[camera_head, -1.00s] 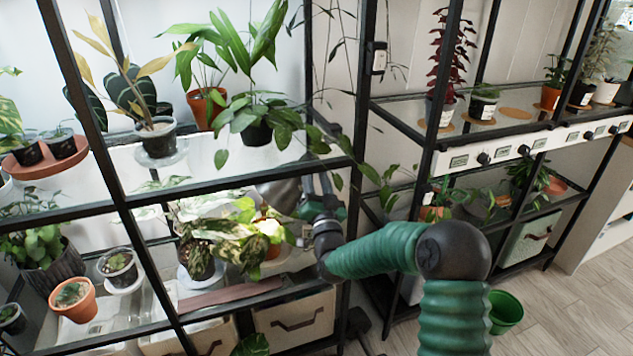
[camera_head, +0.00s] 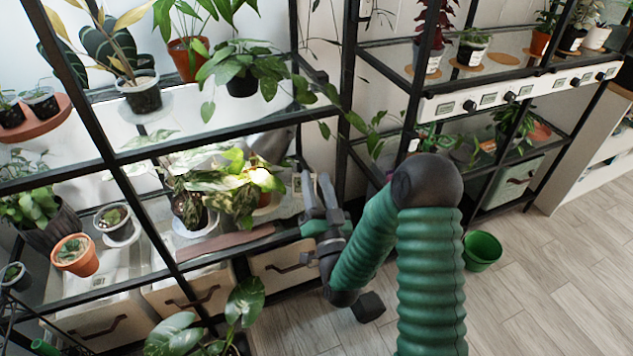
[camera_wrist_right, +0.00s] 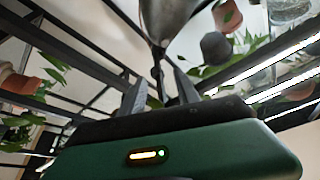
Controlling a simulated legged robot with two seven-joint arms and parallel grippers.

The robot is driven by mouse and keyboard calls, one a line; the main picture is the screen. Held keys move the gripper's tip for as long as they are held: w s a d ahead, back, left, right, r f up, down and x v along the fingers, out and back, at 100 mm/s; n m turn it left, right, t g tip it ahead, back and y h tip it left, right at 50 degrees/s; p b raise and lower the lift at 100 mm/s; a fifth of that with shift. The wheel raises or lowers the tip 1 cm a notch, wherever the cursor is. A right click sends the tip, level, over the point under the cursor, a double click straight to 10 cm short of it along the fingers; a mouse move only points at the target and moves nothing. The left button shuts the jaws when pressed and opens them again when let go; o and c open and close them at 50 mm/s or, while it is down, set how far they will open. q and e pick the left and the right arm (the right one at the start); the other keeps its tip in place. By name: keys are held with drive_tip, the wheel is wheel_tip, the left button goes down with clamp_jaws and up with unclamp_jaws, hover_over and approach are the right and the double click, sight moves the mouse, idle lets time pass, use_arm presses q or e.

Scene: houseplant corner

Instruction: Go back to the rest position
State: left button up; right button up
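My right gripper (camera_head: 318,192) is in front of the left rack, below the middle shelf, with its fingers pointing up. Its two fingers stand apart with nothing between them. In the right wrist view the open fingers (camera_wrist_right: 161,92) show a gap. A grey metallic vessel (camera_head: 272,146), perhaps a watering can, sits on the rack behind the front bar, partly hidden. It also shows in the wrist view (camera_wrist_right: 168,18), beyond the fingertips and apart from them. My left gripper is not visible; a small green piece at the lower left corner is unclear.
The left rack's lower shelf carries potted plants, including a terracotta pot (camera_head: 76,256) and a variegated plant (camera_head: 238,185). Drawers (camera_head: 287,268) sit below. A leafy plant (camera_head: 215,325) rises at the front. A green bucket (camera_head: 482,250) stands on open wooden floor (camera_head: 560,275) at right.

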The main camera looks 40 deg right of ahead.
drive_tip(key=w+a+f+n+g+y, duration=0.2)
drive_tip(key=a+f+n+g+y, duration=0.55)
drive_tip(key=a+f, duration=0.3)
drive_tip(key=s+a+f+n+g+y, duration=0.1)
drive_tip(key=s+a+f+n+g, duration=0.15)
drive_tip(key=s+g, duration=0.45)
drive_tip(key=s+a+f+n+g, duration=0.1)
drive_tip(key=s+a+f+g, duration=0.15)
drive_tip(key=s, duration=0.95)
wheel_tip(320, 180, up, 33)
drive_tip(key=p, duration=3.3)
drive_tip(key=shift+a+g, duration=0.2)
drive_tip(key=shift+g, duration=0.1)
